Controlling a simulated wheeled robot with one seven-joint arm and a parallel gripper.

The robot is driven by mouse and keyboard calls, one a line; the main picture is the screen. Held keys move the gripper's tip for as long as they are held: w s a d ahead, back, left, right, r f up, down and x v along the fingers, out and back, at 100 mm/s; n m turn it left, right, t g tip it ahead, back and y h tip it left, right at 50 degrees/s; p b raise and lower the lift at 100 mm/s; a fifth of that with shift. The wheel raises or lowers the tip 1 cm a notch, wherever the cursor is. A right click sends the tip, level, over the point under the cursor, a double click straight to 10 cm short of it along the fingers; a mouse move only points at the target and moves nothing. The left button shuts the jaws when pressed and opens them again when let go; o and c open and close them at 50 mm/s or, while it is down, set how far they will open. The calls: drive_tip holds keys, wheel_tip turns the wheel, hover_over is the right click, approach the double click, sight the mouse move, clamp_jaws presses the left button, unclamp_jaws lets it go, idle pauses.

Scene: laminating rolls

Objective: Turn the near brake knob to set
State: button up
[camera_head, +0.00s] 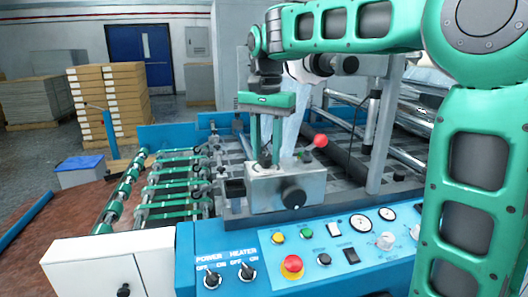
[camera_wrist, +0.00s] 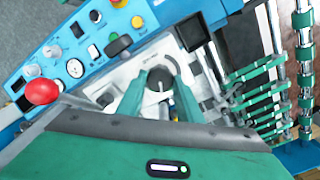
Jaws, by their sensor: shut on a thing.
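My gripper (camera_head: 265,158) points straight down at the top of a grey metal box (camera_head: 263,195) on the machine. In the wrist view, the two green fingers of my gripper (camera_wrist: 160,92) are closed on a dark round knob (camera_wrist: 159,77) on the box's pale top plate. A dark curved mark shows on the plate around the knob. The fingers hide part of the knob, and I cannot read its setting. In the head view the knob is mostly hidden behind the fingers.
A red ball-ended lever (camera_head: 320,141) rises right beside the fingers; the ball also shows in the wrist view (camera_wrist: 42,91). A black knob (camera_head: 293,197) sticks out of the box's front. The blue control panel (camera_head: 245,240) lies in front. Green-ringed rollers (camera_head: 175,185) lie left.

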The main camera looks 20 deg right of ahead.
sight(265, 156)
drive_tip(key=shift+w, duration=0.1)
drive_tip(key=o, duration=1)
drive_tip(key=shift+o, duration=0.2)
drive_tip(key=shift+a+r, duration=0.1)
drive_tip(key=shift+r, duration=2.65)
drive_tip(key=shift+w+r, duration=0.1)
drive_tip(key=shift+r, duration=2.45)
